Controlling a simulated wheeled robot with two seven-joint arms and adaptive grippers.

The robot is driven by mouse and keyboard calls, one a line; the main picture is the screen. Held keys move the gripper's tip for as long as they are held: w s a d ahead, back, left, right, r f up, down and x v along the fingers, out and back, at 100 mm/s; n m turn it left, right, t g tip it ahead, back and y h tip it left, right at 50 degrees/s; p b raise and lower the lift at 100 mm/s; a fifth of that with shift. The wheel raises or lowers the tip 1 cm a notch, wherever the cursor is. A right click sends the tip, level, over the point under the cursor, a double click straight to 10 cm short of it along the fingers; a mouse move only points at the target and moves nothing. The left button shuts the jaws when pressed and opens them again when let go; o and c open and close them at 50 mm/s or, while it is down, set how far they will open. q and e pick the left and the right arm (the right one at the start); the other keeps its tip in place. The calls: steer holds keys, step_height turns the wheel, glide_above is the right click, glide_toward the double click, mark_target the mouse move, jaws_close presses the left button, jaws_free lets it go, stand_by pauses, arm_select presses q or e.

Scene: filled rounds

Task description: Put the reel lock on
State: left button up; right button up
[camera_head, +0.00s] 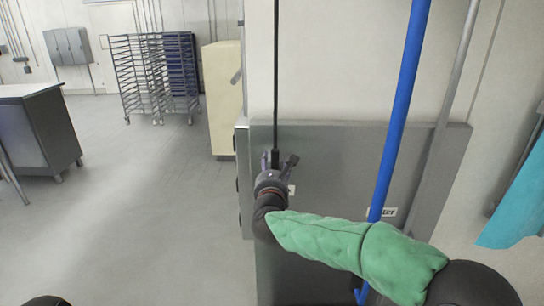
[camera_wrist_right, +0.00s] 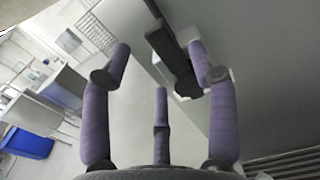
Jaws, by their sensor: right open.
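My right gripper (camera_head: 277,161) is in front of the grey panel, and its purple fingers point away from me. In the right wrist view the gripper (camera_wrist_right: 160,50) is open, with its fingers spread. A thin black cord (camera_head: 276,75) hangs from above and ends in a thicker black piece (camera_head: 275,157) between the fingers. In the right wrist view a dark bar with a blocky end (camera_wrist_right: 181,72) lies between the fingers, close to the right one. I cannot tell whether they touch. I cannot pick out the reel lock with certainty. My left gripper is not in view.
The grey panel (camera_head: 340,150) carries white labels, one (camera_head: 385,212) partly covered. A blue pole (camera_head: 400,100) slants in front of it, near my right forearm. A cream cabinet (camera_head: 222,100) and wire racks (camera_head: 150,75) stand behind.

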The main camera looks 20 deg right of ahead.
mark_target(273, 159)
steer(key=shift+p+x, duration=0.55)
steer(key=shift+x, duration=1.65)
jaws_close()
